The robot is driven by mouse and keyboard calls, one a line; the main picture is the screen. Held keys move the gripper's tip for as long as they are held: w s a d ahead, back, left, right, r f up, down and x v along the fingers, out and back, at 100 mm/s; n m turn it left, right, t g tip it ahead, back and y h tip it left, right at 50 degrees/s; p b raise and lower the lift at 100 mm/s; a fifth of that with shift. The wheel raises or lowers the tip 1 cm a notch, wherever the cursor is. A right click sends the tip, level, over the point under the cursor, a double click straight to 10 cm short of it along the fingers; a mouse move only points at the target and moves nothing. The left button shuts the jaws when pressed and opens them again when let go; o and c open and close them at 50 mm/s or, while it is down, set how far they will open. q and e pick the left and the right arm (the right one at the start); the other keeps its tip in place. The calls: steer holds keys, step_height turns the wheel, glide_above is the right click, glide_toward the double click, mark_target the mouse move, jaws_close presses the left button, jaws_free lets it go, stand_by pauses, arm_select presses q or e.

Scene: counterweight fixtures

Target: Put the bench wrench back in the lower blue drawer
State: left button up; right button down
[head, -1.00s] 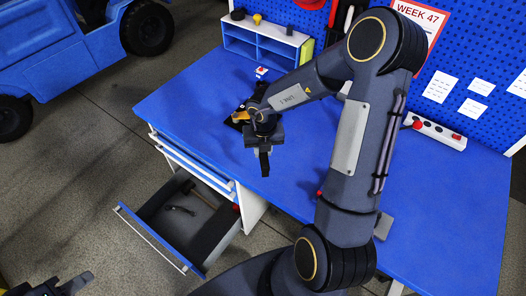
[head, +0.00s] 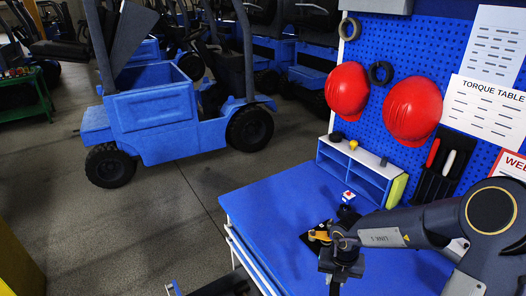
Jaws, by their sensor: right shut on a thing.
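My right gripper (head: 335,284) is over the blue bench top at the bottom of the head view, pointing down. It is shut on a dark bar, which I take to be the bench wrench; the bottom edge of the picture cuts it off and its shape is not clear. The lower blue drawer (head: 174,289) is pulled out at the lower left of the bench; only its handle end and a bit of its dark side show, and its inside is out of view. My left gripper is not in view.
A black mat with a yellow-orange item (head: 319,236) lies beside my wrist. A blue shelf unit (head: 352,172) stands behind. Red helmets (head: 348,93) hang on the pegboard. A blue vehicle (head: 170,125) stands across open floor.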

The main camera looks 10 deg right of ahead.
steer(key=shift+w+a+f+n, duration=0.2)
steer(key=shift+a+n, duration=0.35)
steer(key=shift+n, duration=0.45)
steer(key=w+a+f+m+g+b, duration=0.1)
steer(key=a+f+m+b, duration=0.15)
steer(key=a+m, duration=1.1)
steer(key=w+a+f+m+g+b, duration=0.1)
steer(key=a+f+m+b, duration=0.35)
steer(key=m, duration=1.55)
steer(key=d+r+p, duration=0.2)
steer(key=d, duration=0.8)
steer(key=shift+d, duration=0.25)
steer(key=shift+a+n, duration=0.1)
steer(key=shift+n, duration=0.15)
